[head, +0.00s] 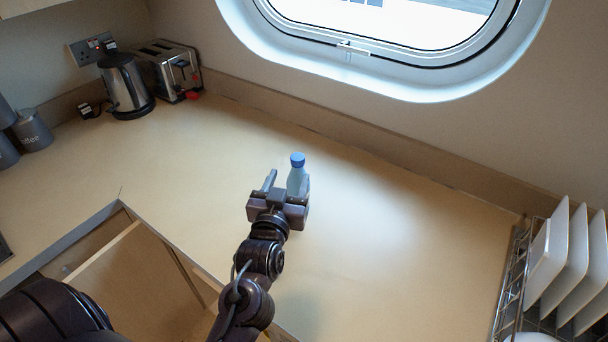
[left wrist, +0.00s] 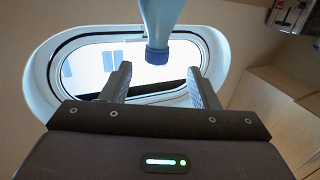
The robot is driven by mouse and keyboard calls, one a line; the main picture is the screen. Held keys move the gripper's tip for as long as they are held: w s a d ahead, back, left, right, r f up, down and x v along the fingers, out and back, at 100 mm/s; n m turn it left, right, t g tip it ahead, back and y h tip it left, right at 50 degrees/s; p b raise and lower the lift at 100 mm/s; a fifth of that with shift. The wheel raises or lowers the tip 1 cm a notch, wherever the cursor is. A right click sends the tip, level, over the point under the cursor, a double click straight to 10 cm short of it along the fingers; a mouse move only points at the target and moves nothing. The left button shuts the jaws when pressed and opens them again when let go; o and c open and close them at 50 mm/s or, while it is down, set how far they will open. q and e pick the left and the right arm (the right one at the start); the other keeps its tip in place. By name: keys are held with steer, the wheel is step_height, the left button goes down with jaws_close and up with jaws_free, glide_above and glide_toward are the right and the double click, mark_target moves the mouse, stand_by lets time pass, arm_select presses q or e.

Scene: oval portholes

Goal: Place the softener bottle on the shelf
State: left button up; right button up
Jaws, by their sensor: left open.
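The softener bottle (head: 297,181), pale blue with a darker blue cap, stands upright on the wooden counter (head: 400,235). My left gripper (head: 286,183) is open at the bottle, partly hiding its lower part. In the left wrist view the bottle (left wrist: 161,14) appears cap down, with its cap between the two spread fingers (left wrist: 159,72). I see no clear gap closed on it; contact cannot be told. No shelf is plainly identifiable; an open wooden cupboard space (head: 135,275) shows below the counter at lower left. My right gripper is not in view.
A kettle (head: 124,88) and a toaster (head: 170,70) stand at the back left. Grey canisters (head: 32,130) are at the far left. A dish rack (head: 511,285) with white plates (head: 570,250) is at the right. An oval window is behind. The counter around the bottle is clear.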

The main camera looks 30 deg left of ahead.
mark_target(297, 156)
arm_select(q)
steer(key=shift+w+a+r, duration=0.1)
steer(key=shift+w, duration=0.2)
steer(key=shift+w+r, duration=0.1)
steer(key=shift+r, duration=0.1)
steer(key=p+x, duration=0.1)
steer(key=x, duration=0.1)
steer(key=p+x, duration=0.2)
steer(key=x, duration=0.1)
steer(key=shift+w+r+p, duration=0.3)
steer(key=shift+w, duration=0.15)
steer(key=shift+w+f, duration=0.1)
steer(key=shift+w, duration=0.35)
jaws_close()
